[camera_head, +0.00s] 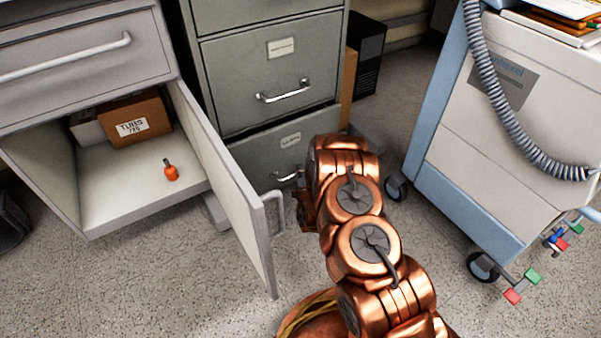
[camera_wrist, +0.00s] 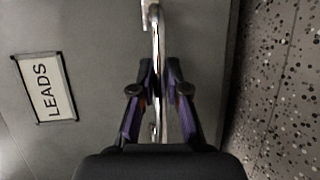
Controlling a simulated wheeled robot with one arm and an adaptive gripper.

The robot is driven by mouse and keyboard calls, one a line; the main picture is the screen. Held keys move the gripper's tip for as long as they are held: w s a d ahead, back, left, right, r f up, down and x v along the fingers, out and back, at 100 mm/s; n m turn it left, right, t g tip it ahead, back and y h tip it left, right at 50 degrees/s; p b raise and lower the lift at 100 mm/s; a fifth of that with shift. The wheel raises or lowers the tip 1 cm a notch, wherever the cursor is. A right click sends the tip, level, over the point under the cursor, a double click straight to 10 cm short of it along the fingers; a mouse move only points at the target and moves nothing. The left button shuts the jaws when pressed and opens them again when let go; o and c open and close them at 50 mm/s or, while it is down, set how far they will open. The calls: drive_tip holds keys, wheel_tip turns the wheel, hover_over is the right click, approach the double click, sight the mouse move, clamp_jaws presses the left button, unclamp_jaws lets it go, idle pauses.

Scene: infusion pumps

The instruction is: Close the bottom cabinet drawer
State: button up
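The grey filing cabinet's bottom drawer (camera_head: 262,154) is low in the head view, below another drawer. Its front looks nearly in line with the drawer above; I cannot tell if a small gap remains. The wrist view shows a drawer front (camera_wrist: 95,120) close up, turned sideways, with a LEADS label (camera_wrist: 44,87). Its metal handle (camera_wrist: 157,35) runs between the two fingers of my gripper (camera_wrist: 159,75). The fingers are close together, one on each side of the handle. Whether they press on it is unclear. In the head view my arm hides the drawer's right part.
A white cabinet door (camera_head: 235,185) stands open left of my arm, with its handle (camera_head: 276,212) toward me. Inside are a box (camera_head: 135,120) and a small orange object (camera_head: 171,172). A blue-white cart (camera_head: 480,150) on casters stands at right. Speckled floor (camera_head: 150,290) is free in front.

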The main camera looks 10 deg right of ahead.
clamp_jaws()
drive_tip(key=shift+w, duration=0.1)
drive_tip(key=w+p, duration=0.2)
drive_tip(key=p, duration=0.2)
drive_tip(key=shift+r, duration=0.2)
drive_tip(key=w+p, duration=0.2)
drive_tip(key=p, duration=0.1)
drive_tip(key=shift+a+f, duration=0.15)
drive_tip(key=shift+a, duration=0.2)
